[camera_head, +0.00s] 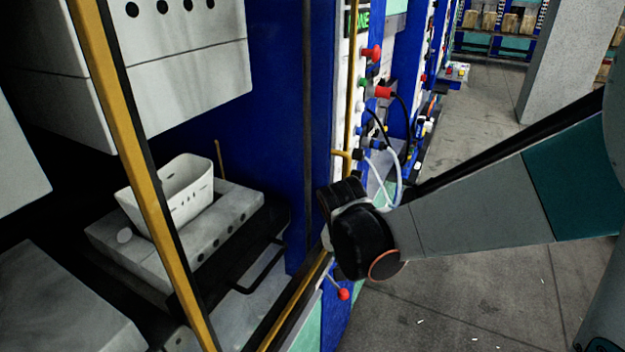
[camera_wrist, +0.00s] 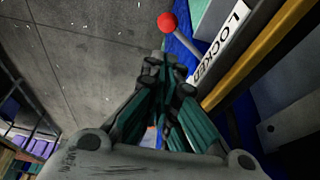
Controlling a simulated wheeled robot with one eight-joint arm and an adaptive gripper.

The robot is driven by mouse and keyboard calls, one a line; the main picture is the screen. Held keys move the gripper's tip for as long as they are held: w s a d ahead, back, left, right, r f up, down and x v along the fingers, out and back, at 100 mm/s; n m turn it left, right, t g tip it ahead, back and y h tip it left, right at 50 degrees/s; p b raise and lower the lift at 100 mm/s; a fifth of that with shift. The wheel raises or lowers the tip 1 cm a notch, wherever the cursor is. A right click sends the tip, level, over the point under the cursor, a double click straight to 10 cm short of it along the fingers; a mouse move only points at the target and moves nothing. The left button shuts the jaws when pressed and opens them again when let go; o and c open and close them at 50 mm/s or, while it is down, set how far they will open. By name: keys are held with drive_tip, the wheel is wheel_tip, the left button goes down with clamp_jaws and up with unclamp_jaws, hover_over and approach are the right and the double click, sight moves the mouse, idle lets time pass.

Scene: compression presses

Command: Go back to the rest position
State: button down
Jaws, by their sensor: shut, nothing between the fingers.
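My gripper (camera_wrist: 163,66) is shut and empty in the wrist view, with its fingers together. Just beyond the fingertips is the red ball (camera_wrist: 167,22) of a metal lever, beside a white label reading "LOCKED" (camera_wrist: 222,40). I see no clear contact between fingers and lever. In the head view my arm reaches in from the right, and its dark wrist joint is in front of the press's edge. The fingers cannot be made out there. The red ball (camera_head: 343,294) shows just below my wrist.
The blue press (camera_head: 308,120) stands at the left, with a yellow-edged frame (camera_head: 138,170). Inside, a white bin-shaped part (camera_head: 177,192) sits on a grey block (camera_head: 215,232). Cables and a red button (camera_head: 383,92) are close behind my wrist. Concrete floor (camera_head: 470,120) is open to the right.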

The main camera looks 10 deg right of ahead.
drive_tip(key=shift+s+r, duration=0.1)
drive_tip(key=s+d+r+n+t+y+b, duration=0.1)
drive_tip(key=s+r+n+t+b, duration=0.1)
drive_tip(key=s, duration=0.5)
drive_tip(key=s+d+r+n+t+y+b, duration=0.1)
drive_tip(key=s+d+r+n+t+b, duration=0.1)
drive_tip(key=s, duration=0.5)
drive_tip(key=shift+s+d+r+n+b, duration=0.15)
drive_tip(key=shift+r+n+b, duration=0.35)
drive_tip(key=shift+n+b, duration=1)
